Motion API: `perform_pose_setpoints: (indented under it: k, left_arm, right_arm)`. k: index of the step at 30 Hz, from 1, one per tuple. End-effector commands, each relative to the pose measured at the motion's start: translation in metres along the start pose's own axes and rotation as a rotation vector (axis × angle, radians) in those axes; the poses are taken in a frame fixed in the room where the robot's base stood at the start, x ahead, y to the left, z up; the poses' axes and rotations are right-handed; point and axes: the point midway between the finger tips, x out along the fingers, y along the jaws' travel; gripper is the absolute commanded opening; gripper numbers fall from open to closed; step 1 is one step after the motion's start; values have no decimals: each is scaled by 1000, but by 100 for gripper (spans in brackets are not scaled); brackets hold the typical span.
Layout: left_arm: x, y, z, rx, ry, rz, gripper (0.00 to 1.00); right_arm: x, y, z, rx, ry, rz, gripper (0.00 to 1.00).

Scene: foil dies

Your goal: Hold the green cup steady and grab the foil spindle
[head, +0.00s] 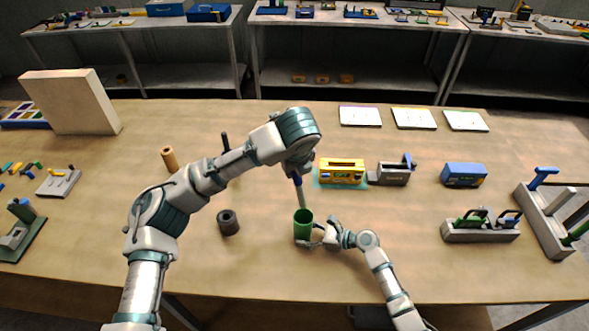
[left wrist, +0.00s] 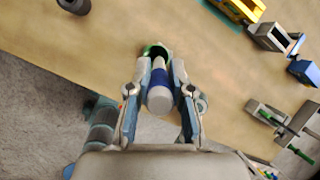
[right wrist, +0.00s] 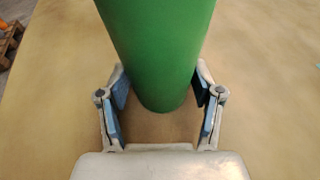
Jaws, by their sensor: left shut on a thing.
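The green cup (head: 303,226) stands upright near the table's front middle. The foil spindle (head: 301,195), a thin rod with a blue upper part, is held nearly upright with its lower end at or inside the cup's mouth; how deep is hidden. My left gripper (head: 297,172) is shut on its blue part. In the left wrist view the spindle's pale end and blue band (left wrist: 159,78) sit between the fingers, with the cup's rim (left wrist: 156,49) beyond. My right gripper (head: 318,236) is open around the cup's lower part; the cup (right wrist: 157,50) fills the space between its fingers (right wrist: 160,92).
A dark hollow cylinder (head: 228,223) stands left of the cup. A yellow box (head: 342,168), a grey holder (head: 392,175) and a blue box (head: 464,174) stand behind to the right. A grey rack (head: 480,231) is at right. The table front is mostly clear.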

Motion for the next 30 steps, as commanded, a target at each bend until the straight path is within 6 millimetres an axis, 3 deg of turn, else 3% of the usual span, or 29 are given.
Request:
perform_pose_setpoints:
  k: [1,2,14,30]
  left_arm:
    - [0,0,0,0,-1,-1,0]
    - [0,0,0,0,-1,-1,0]
    - [0,0,0,-1,-1,-1,0]
    - [0,0,0,-1,-1,-1,0]
  right_arm:
    - [0,0,0,0,0,0,84]
    - [0,0,0,0,0,0,91]
    - [-5,0,0,0,-1,-1,91]
    - [-107,-1,-2,2,1,-1,91]
